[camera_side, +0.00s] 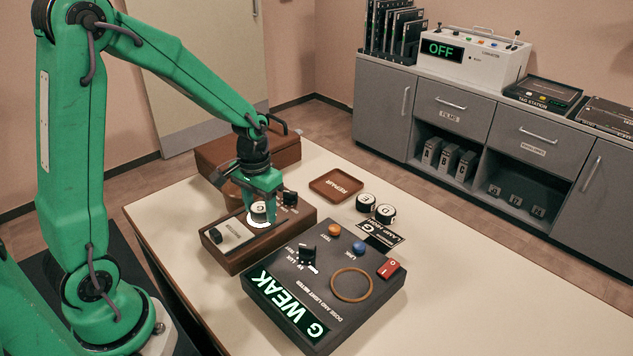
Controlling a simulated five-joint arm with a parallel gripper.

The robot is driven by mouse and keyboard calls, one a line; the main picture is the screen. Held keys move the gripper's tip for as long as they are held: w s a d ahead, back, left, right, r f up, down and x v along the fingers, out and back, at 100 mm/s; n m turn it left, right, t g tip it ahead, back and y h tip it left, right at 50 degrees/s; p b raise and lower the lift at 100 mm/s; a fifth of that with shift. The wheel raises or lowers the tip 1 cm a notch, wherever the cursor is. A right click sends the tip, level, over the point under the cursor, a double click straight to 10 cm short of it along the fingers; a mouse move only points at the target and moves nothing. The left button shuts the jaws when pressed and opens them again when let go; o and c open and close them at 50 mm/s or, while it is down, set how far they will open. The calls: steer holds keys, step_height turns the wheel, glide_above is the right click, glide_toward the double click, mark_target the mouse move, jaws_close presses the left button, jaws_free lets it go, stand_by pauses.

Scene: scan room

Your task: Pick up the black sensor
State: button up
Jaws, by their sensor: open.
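A wooden tray (238,264) stands on the table left of the meter. It holds a small black block (215,236) at its left end and another dark block (290,198) near its right end. I cannot tell which of these is the black sensor. A round black-and-white piece marked G (259,213) is between them. My gripper (262,202) is open and points down at this round piece, with its fingers at or around it. I cannot tell whether they touch it. The fingers hide part of the tray's middle.
The dark meter (330,325) reads "G WEAK" and carries buttons, a red switch (389,269) and a ring (351,285). Two round lamp pieces (365,202) (385,213) and a REPAIR tray (336,184) are behind. A wooden box (262,153) stands at the back. The table's right side is clear.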

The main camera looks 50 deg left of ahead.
mark_target(260, 207)
steer(key=c, duration=0.7)
steer(key=shift+c, duration=0.2)
steer(key=shift+r, duration=0.1)
steer(key=shift+r, duration=0.75)
step_height(260, 207, up, 2)
steer(key=shift+r, duration=0.15)
steer(key=s+d+r, duration=0.4)
steer(key=d+r, duration=0.3)
steer(key=d, duration=0.4)
steer(key=shift+s, duration=0.1)
